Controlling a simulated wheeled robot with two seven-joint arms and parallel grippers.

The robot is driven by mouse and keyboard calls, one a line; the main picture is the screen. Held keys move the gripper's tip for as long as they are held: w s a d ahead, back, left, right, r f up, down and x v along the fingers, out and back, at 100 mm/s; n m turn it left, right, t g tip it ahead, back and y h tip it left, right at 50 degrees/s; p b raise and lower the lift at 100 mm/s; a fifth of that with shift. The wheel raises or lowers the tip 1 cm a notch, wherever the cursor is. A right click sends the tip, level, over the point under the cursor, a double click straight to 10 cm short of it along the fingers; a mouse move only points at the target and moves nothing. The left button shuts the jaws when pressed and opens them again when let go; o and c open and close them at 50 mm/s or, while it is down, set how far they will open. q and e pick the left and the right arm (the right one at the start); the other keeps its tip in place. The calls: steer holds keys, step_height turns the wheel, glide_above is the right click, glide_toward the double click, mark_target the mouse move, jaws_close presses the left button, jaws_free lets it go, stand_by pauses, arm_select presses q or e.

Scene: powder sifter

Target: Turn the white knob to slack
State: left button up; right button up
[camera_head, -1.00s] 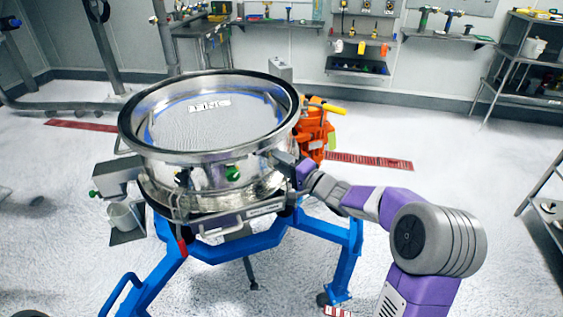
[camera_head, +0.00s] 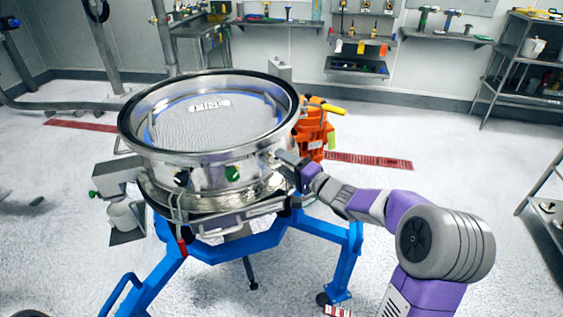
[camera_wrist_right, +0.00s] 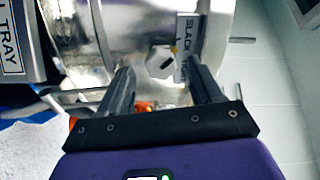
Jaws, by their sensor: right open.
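The white knob (camera_wrist_right: 160,62) sits on the shiny metal side of the sifter (camera_head: 212,175), with a small yellow mark at its upper right edge. A label plate (camera_wrist_right: 186,48) beside it reads "SLACK" at its upper part; its lower part is partly covered. My right gripper (camera_wrist_right: 163,78) is open, its two fingers on either side of the knob in the wrist view. Whether they touch it cannot be told. In the head view my right gripper (camera_head: 284,160) is at the sifter's right side, and the knob is hard to make out there. My left gripper is not in view.
A blue stand (camera_head: 240,247) holds the sifter. An orange motor (camera_head: 312,130) is just behind my right gripper. A plate reading "TRAY" (camera_wrist_right: 12,50) is left in the wrist view. Open floor lies to the right.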

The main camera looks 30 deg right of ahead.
steer(key=v, duration=0.6)
steer(key=shift+p, duration=0.3)
steer(key=shift+a, duration=0.1)
steer(key=s+a+f+n+g+p, duration=0.1)
steer(key=s+a+f+g, duration=0.1)
steer(key=a+f+g, duration=0.35)
steer(key=s+a+f+g+y+p, duration=0.1)
steer(key=s+a+f+g, duration=0.15)
steer(key=f, duration=0.55)
steer(key=s+a+f+n+g+p, duration=0.1)
steer(key=s+a+f+g, duration=0.2)
steer(key=f, duration=0.4)
steer(key=s+a+f+n+g+h+p, duration=0.3)
steer(key=s+a+f+n+g+p, duration=0.2)
steer(key=s+a+f, duration=0.6)
steer(key=s+f+n, duration=0.2)
steer(key=s+f, duration=0.1)
steer(key=s, duration=0.1)
steer(key=shift+s+a+g+p, duration=0.3)
steer(key=shift+s+a, duration=0.1)
